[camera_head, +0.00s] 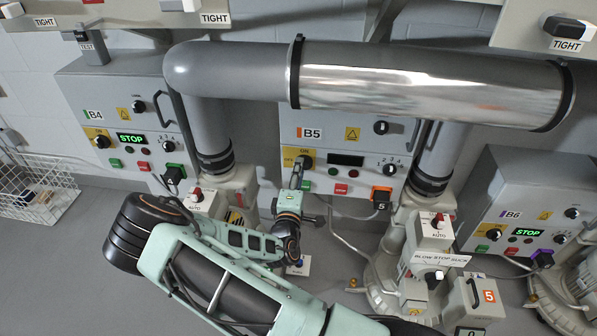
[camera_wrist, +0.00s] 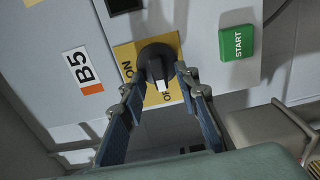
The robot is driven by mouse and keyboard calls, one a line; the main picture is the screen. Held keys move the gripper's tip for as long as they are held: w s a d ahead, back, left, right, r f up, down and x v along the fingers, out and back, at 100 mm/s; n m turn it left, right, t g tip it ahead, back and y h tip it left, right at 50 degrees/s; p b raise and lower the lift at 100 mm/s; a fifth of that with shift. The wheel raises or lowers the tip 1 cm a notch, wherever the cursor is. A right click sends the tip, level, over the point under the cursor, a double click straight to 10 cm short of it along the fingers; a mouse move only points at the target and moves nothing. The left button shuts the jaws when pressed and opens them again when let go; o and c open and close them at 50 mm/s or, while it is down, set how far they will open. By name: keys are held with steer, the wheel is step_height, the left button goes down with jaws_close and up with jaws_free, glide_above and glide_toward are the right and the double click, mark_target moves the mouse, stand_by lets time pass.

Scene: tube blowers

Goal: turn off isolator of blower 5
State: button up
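The B5 isolator is a black rotary knob (camera_head: 304,162) on a yellow ON/OFF plate (camera_head: 289,157), on the grey B5 panel (camera_head: 345,127). In the wrist view, the knob (camera_wrist: 157,62) has its white pointer towards the bottom, at the OFF lettering; ON is to its left. My gripper (camera_head: 297,182) is in front of the knob. In the wrist view, my gripper (camera_wrist: 161,78) has its fingers apart, one on each side of the knob's lower part. I cannot tell whether the fingertips touch it. The B5 display (camera_head: 346,160) is dark.
A green START button (camera_wrist: 238,42) sits close to the right finger. The red button (camera_head: 341,189) and orange 5 plug (camera_head: 381,194) are lower on the panel. A large pipe (camera_head: 430,80) crosses above. The B4 (camera_head: 131,138) and B6 (camera_head: 528,232) displays read STOP.

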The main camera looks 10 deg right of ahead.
steer(key=v, duration=1.2)
